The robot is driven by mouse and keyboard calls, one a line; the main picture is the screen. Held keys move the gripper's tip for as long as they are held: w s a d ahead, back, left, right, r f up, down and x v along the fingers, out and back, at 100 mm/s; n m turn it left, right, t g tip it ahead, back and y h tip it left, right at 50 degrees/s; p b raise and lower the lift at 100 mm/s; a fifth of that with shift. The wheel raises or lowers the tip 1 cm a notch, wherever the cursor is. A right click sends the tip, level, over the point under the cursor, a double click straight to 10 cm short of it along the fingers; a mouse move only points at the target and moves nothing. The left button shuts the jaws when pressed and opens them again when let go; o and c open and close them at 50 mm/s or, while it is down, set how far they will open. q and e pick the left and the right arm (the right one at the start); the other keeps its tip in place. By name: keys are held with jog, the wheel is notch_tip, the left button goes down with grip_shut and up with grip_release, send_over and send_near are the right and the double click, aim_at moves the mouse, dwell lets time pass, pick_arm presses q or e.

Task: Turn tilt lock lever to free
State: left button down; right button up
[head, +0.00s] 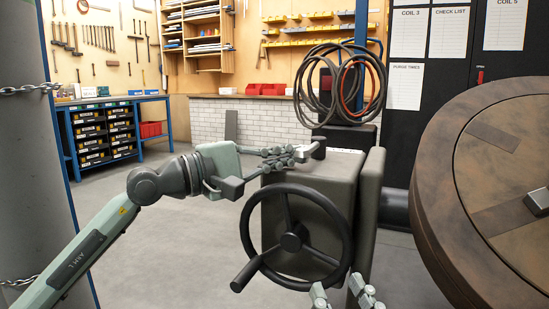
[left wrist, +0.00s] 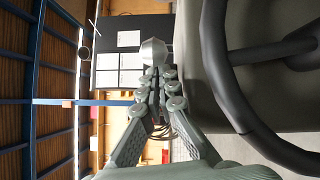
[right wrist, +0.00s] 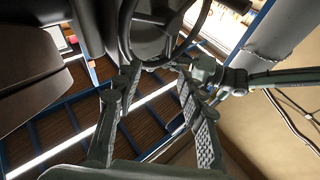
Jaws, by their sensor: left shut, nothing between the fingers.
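A dark short lever (head: 317,147) with a rounded end stands at the top of a grey-brown box housing (head: 330,180), which I take to be the tilt lock lever. My left gripper (head: 298,155) is shut, with its fingertips right beside the lever; I cannot tell whether they touch. In the left wrist view a grey faceted knob (left wrist: 153,52) shows just beyond the closed fingertips (left wrist: 155,72). My right gripper (head: 341,289) is open and low in front of the housing; in the right wrist view its fingers (right wrist: 155,75) are spread, with nothing between them.
A dark handwheel (head: 290,242) with a crank handle is on the housing's front, under my left gripper. A large brown round table or drum (head: 435,190) stands close at the right. Coiled hoses (head: 345,85) hang behind. The floor at left is clear.

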pick_arm(q)
jog(key=shift+s+d, duration=0.25)
jog(key=shift+d, duration=0.1)
jog(key=shift+s, duration=0.1)
